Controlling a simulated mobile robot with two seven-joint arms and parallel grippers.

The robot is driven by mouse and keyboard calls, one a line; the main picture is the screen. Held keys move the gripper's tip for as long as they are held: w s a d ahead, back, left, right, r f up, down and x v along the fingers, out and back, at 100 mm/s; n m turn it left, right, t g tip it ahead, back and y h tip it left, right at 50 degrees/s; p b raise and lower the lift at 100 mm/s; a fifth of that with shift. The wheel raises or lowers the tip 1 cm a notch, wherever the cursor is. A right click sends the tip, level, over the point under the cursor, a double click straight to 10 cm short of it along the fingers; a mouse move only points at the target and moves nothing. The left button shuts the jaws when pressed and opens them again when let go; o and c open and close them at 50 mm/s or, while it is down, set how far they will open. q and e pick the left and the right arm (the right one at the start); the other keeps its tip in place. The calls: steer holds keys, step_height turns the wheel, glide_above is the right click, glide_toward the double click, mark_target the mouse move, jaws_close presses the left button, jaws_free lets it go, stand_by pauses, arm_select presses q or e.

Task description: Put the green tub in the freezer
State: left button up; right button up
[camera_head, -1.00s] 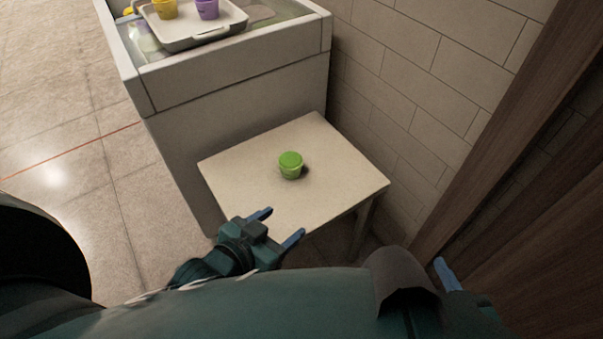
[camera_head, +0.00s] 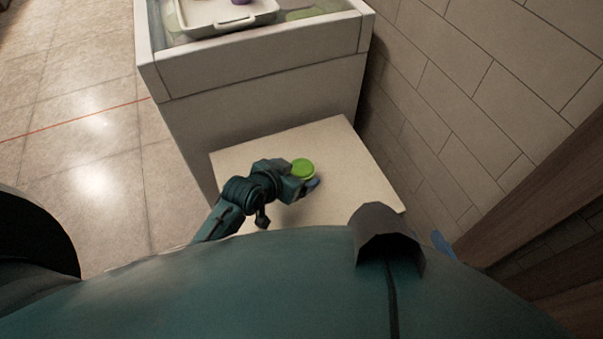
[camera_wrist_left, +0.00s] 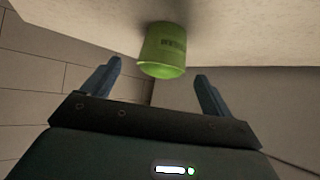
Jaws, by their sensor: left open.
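The green tub (camera_head: 303,168) with its lighter green lid stands upright on the small pale table (camera_head: 350,150). My left gripper (camera_head: 306,180) is low over the table, right at the tub's near side, with its fingers open. In the left wrist view the picture is turned over, and the tub (camera_wrist_left: 164,50) shows ahead of and between the two blue fingers (camera_wrist_left: 156,85), with gaps on both sides. A white chest (camera_head: 260,85) with a clear top, which looks like the freezer, stands behind the table. Only a blue tip of my right gripper (camera_head: 440,243) shows.
A tiled wall (camera_head: 470,80) runs close along the right, with brown wood panelling nearer. Open tiled floor (camera_head: 80,130) lies to the left.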

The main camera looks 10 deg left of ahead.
mark_target(297, 171)
arm_select(q)
steer(key=b+x, duration=0.1)
steer(key=x, duration=0.3)
steer(key=shift+w+f, duration=0.15)
steer(key=shift+w, duration=0.05)
steer(key=c, duration=1.2)
